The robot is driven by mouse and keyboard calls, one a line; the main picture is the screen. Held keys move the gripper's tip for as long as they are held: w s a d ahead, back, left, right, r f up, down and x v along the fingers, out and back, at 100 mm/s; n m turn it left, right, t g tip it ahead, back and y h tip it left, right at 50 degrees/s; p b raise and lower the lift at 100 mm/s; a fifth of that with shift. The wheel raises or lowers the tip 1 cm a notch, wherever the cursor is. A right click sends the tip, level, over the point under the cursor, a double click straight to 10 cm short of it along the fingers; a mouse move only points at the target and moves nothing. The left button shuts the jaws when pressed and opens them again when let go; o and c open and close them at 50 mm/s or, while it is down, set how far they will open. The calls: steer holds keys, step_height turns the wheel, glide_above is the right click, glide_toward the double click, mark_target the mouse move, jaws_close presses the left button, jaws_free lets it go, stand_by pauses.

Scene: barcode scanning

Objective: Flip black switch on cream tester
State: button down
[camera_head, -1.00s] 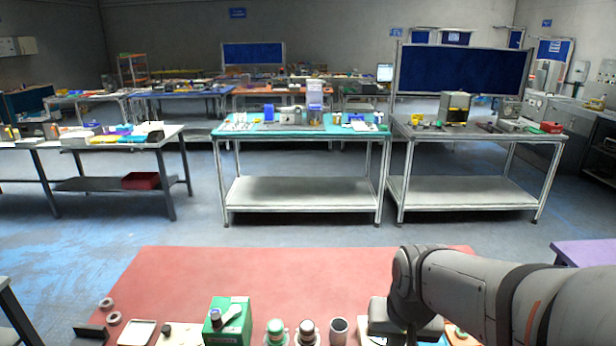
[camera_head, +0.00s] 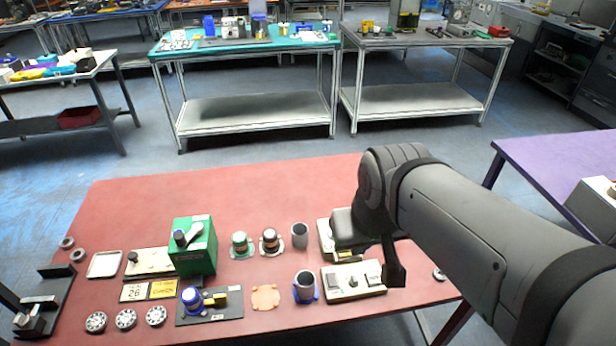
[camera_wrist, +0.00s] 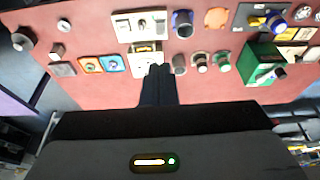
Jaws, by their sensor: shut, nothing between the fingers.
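A cream box (camera_head: 352,282) with a dark square, a small toggle in its middle and another square part lies near the front of the red table; it shows at the top of the wrist view (camera_wrist: 123,28). A second cream box (camera_head: 325,238) behind it is mostly hidden by my arm; in the wrist view it has a yellow window (camera_wrist: 145,47). Which of them is the tester is not clear. My gripper (camera_wrist: 156,69) is shut and empty, its tips overlapping the second box's edge in the wrist view. Contact, and that box's switch, cannot be made out.
The red table (camera_head: 240,185) is clear at the back. A green box (camera_head: 194,255), a grey cup (camera_head: 305,285) in a blue holder, another cup (camera_head: 300,234) and two round-topped parts stand left of the cream boxes. A purple table (camera_head: 560,160) stands at the right.

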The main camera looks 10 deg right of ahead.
steer(key=w+d+f+n+g+y+b, duration=0.1)
steer(key=w+f+n+g+b, duration=0.1)
steer(key=w+f+n+b, duration=0.5)
steer(key=n+y+b, duration=0.2)
steer(key=n+b, duration=0.6)
steer(key=n, duration=0.2)
glide_above(331, 277)
steer(key=s+d, duration=0.2)
steer(key=d, duration=0.2)
step_height(331, 277, down, 8)
steer(key=shift+w+a+f+n+g, duration=0.1)
steer(key=shift+w+f+n+g, duration=0.3)
steer(key=shift+w, duration=0.05)
steer(key=shift+f, duration=0.1)
steer(key=x, duration=1.2)
steer(key=shift+w+f, duration=0.15)
steer(key=shift+f, duration=0.2)
steer(key=shift+w+f, duration=0.1)
steer(key=shift+f, duration=0.4)
